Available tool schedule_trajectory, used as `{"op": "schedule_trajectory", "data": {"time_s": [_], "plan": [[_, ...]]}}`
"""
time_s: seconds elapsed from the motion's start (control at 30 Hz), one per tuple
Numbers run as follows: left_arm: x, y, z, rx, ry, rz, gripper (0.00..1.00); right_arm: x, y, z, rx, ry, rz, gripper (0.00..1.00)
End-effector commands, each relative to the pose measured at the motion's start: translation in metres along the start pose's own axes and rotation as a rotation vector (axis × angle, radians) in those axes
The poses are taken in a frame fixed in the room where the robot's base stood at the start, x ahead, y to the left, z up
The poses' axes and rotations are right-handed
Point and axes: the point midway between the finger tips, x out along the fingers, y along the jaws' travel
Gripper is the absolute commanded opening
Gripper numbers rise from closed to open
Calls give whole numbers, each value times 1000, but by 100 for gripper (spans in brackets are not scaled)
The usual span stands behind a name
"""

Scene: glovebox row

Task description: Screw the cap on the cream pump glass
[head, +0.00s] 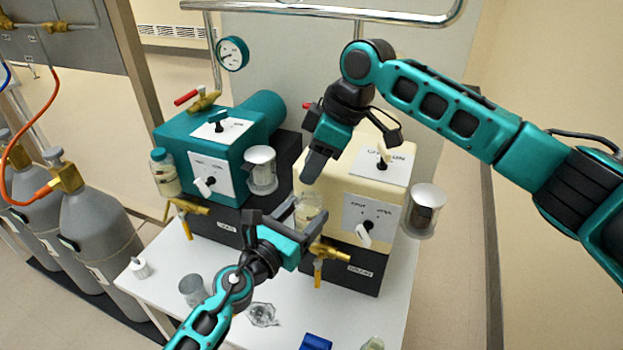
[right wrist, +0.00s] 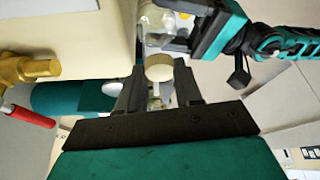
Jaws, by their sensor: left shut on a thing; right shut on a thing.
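The cream pump (head: 338,222) stands at the right of the table. Its clear glass (head: 310,207) is at the pump's front left side. My left gripper (head: 290,222) is shut on the glass from the front; the glass also shows in the right wrist view (right wrist: 154,20). My right gripper (head: 314,168) is above the glass, pointing down. In the right wrist view, my right gripper (right wrist: 160,88) is shut on a round cream-coloured cap (right wrist: 159,67). The cap is close to the glass; I cannot tell whether they touch. The fingers hide the cap in the head view.
The teal pump (head: 190,142) stands left, with a teal-capped bottle (head: 164,175) at its side. A white cap-like piece (head: 140,268), a grey cup (head: 192,290) and a clear glass piece (head: 262,314) lie on the white table (head: 165,295). Gas cylinders (head: 95,230) stand left.

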Motion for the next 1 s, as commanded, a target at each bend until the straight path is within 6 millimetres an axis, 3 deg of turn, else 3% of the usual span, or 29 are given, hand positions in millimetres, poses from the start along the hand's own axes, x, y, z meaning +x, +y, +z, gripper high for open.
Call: {"op": "schedule_trajectory", "data": {"time_s": [0.17,0.73,1.0], "plan": [[0,1,0,1,1,2,8,18,0,8,1,2,0,7],[0,1,-1,2,1,3,8,20,0,8,0,2,1,7],[0,1,-1,2,1,3,8,33,0,14,0,2,0,7]]}}
